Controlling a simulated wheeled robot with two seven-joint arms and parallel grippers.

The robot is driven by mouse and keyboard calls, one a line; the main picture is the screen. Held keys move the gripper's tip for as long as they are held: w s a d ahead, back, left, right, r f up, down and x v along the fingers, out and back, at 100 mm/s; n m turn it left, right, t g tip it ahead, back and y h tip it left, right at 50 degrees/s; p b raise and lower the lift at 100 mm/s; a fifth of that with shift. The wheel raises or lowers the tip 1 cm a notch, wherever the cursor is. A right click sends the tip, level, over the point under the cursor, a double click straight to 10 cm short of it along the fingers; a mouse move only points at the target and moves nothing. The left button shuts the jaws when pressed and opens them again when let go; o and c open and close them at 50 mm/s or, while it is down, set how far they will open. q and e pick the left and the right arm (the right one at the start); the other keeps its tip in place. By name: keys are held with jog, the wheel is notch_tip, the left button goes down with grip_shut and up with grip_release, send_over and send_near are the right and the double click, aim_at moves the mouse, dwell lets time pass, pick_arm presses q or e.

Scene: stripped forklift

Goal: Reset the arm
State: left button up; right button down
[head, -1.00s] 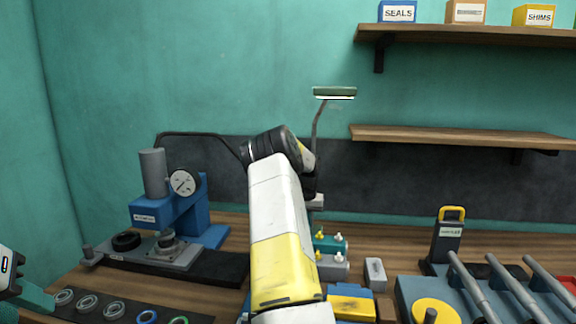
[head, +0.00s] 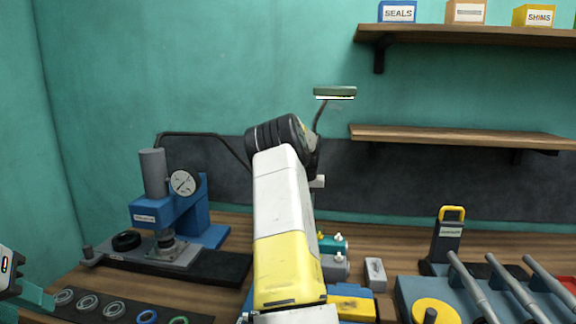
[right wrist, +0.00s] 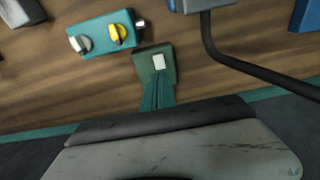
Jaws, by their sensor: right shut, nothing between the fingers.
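My right arm (head: 282,200), white and yellow, rises through the middle of the head view and bends at a dark joint. Its gripper is hidden there. In the right wrist view, my right gripper's teal fingers (right wrist: 157,82) are together and empty. They lie over or near a dark green square piece with a white top (right wrist: 160,62); contact cannot be told. My left gripper (head: 32,296) is only partly in view at the lower left edge, with a teal finger showing. Its opening cannot be told.
A blue press with a dial gauge (head: 184,183) stands left on the wooden bench. A teal block with knobs (head: 333,243) sits close right of my arm. A lamp (head: 335,93) rises behind. A tray with grey rods (head: 410,290) lies right, below two wall shelves (head: 460,137).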

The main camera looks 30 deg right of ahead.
jog(key=shift+r, duration=0.1)
dwell(0.4)
jog(key=s+a+r+n+t+y, duration=0.1)
jog(key=s+a+r, duration=0.35)
jog(key=a, duration=0.25)
jog(key=s+a+r+n+t+y, duration=0.1)
jog(key=s+a+r, duration=0.2)
jog(key=a+r, duration=0.4)
jog(key=s+a+r+n+t+y, duration=0.1)
jog(key=s+a+r, duration=0.25)
jog(key=a, duration=0.45)
jog(key=s+a+n+t, duration=0.1)
jog(key=s+a+n, duration=0.4)
jog(key=s+a, duration=1.2)
jog(key=s, duration=0.3)
jog(key=shift+s+a+n+t, duration=0.15)
jog(key=shift+a+n+t, duration=0.15)
jog(key=shift+a+t, duration=0.1)
jog(key=shift+d+f, duration=0.1)
